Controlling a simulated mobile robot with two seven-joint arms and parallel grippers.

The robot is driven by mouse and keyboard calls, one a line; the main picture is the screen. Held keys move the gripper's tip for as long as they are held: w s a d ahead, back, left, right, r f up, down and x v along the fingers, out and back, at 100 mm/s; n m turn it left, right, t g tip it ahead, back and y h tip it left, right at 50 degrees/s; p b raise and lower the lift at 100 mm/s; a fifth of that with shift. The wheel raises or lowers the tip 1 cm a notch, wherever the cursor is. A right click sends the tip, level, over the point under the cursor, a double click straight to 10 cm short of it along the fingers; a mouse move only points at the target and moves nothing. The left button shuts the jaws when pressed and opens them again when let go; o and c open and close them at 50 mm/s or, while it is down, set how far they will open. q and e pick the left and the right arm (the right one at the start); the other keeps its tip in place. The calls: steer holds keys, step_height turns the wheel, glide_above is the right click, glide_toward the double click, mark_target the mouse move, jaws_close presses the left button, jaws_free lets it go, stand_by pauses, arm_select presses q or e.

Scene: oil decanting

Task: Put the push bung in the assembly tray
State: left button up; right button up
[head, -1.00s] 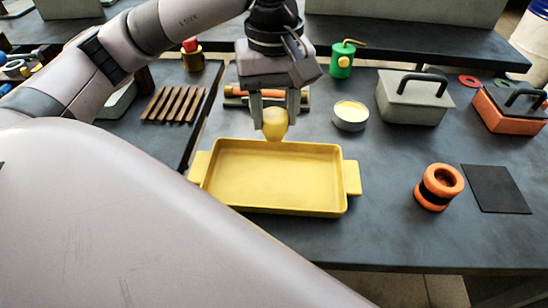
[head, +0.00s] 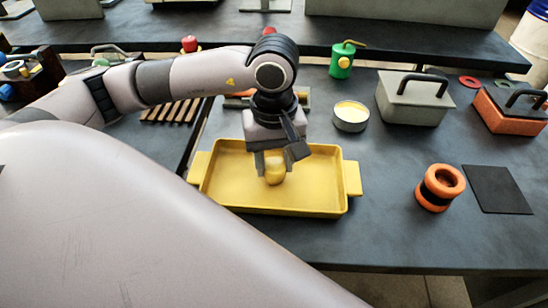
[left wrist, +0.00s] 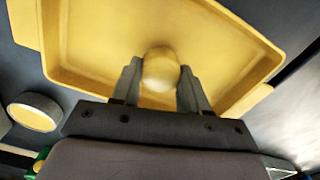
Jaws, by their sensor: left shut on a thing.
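The yellow assembly tray (head: 315,203) lies on the dark bench in the middle of the head view, with a handle tab at each end. My left gripper (head: 272,172) is over the tray, pointing down, shut on the yellow push bung (head: 275,172). In the left wrist view the bung (left wrist: 161,70) sits between the two fingers of the gripper (left wrist: 160,85), with the tray floor (left wrist: 100,35) behind it. I cannot tell whether the bung touches the tray floor. My right gripper is not in view.
A round tin (head: 350,117) and a grey lidded box (head: 415,100) stand behind the tray to the right. An orange ringed part (head: 440,188) and a black mat (head: 496,189) lie to the right. A green can (head: 342,62) stands farther back.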

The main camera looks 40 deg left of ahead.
mark_target(274, 163)
arm_select(q)
steer(key=shift+f+b, duration=0.25)
steer(key=shift+b, duration=0.15)
steer(key=o, duration=1.2)
steer(key=shift+r, duration=0.15)
step_height(274, 163, up, 12)
steer(key=p, duration=0.1)
steer(key=shift+r, duration=0.15)
